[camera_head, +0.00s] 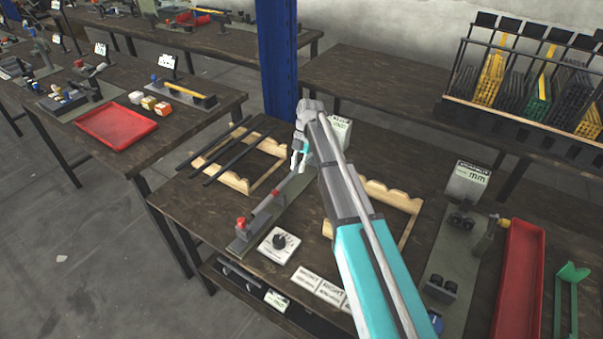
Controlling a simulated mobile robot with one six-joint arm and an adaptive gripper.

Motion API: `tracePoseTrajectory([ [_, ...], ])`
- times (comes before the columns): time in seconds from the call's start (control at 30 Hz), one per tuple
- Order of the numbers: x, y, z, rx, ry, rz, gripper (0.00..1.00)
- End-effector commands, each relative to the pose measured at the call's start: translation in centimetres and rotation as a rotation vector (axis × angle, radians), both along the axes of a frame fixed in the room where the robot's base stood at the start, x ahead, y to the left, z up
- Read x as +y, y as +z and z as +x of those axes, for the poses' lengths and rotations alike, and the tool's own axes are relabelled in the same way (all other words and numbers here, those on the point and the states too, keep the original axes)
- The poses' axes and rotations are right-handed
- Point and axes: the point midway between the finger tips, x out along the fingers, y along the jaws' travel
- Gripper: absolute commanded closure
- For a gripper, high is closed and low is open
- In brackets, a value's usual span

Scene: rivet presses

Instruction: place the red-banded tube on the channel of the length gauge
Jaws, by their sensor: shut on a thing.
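My gripper (301,166) points down over the far end of the length gauge (245,239). It is shut on what appears to be the red-banded tube; its fingers and the arm hide most of the grip. The gauge is a long grey base with a raised channel and a red piece (241,223) at its near end. A second red spot (276,192) shows farther along the channel line, in front of the fingers. I cannot tell whether it is the tube's band or part of the gauge, nor whether the tube touches the channel.
Dark rods (228,152) lie on a pale wooden rack (236,182) left of the gauge. Another wooden rack (398,197) is at right, partly behind my arm. A dial box (279,245) and label cards (318,285) stand in front. A blue post (278,60) rises behind.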

Motion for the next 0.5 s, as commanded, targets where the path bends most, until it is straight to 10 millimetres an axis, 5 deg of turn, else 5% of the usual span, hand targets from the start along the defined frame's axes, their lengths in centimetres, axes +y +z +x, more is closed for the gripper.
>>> tracePoseTrajectory([
  [0.5,0.09,-1.69,-0.06,0.001,0.001,0.001,1.0],
])
